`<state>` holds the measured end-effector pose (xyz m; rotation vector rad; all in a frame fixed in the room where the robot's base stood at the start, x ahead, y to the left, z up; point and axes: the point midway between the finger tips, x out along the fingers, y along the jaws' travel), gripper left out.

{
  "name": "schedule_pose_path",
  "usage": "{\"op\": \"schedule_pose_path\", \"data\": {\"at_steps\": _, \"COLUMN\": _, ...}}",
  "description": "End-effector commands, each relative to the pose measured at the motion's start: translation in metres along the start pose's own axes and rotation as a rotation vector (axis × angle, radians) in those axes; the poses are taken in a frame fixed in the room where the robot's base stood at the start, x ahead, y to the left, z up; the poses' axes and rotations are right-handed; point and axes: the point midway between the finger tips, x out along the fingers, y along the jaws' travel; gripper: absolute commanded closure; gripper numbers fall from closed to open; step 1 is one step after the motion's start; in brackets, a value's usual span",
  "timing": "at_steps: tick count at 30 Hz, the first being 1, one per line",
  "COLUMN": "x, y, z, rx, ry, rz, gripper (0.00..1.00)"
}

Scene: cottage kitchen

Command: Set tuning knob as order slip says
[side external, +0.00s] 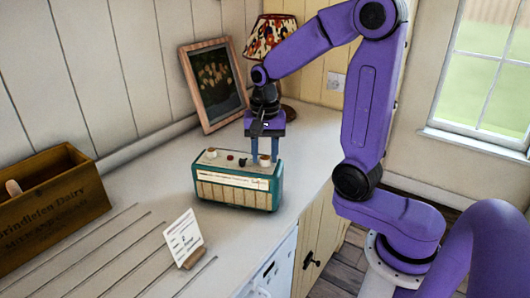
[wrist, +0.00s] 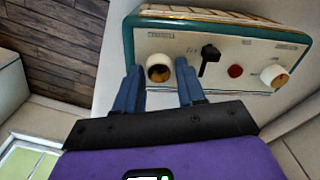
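A teal and cream radio (side external: 238,183) stands on the counter, its control panel facing up. It has two cream knobs: one (side external: 264,160) under my gripper and one (side external: 211,153) at the other end. My gripper (side external: 265,160) points down with its blue fingers apart, one on each side of the nearer knob. In the wrist view this knob (wrist: 159,68) lies between the fingertips (wrist: 158,70), with no clear contact. The panel labels are too small to read, so I cannot tell which knob is tuning. The order slip (side external: 182,238) stands in a wooden holder; its writing is unreadable.
Between the knobs are a black lever switch (wrist: 208,57) and a red button (wrist: 235,71). A wooden crate (side external: 50,205) stands at the left. A picture frame (side external: 213,85) and a lamp (side external: 270,38) stand behind. The counter (side external: 135,190) left of the radio is clear.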

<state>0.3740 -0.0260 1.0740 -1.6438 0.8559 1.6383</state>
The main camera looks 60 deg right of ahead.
Motion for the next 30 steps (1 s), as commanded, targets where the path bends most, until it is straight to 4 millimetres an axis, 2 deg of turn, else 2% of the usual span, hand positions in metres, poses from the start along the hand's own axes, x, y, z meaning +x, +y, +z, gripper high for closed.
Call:
{"op": "schedule_pose_path", "data": {"at_steps": 10, "x": 0.000, "y": 0.000, "z": 0.000, "rx": -0.001, "ry": -0.001, "rz": 0.001, "gripper": 0.42}}
{"op": "schedule_pose_path", "data": {"at_steps": 14, "x": -0.007, "y": 0.000, "z": 0.000, "rx": -0.001, "ry": 0.000, "rz": 0.000, "gripper": 0.42}}
{"op": "schedule_pose_path", "data": {"at_steps": 20, "x": -0.040, "y": -0.001, "z": -0.001, "rx": -0.001, "ry": 0.004, "rz": -0.004, "gripper": 0.42}}
{"op": "schedule_pose_path", "data": {"at_steps": 30, "x": -0.112, "y": -0.001, "z": -0.001, "rx": -0.001, "ry": 0.003, "rz": -0.003, "gripper": 0.42}}
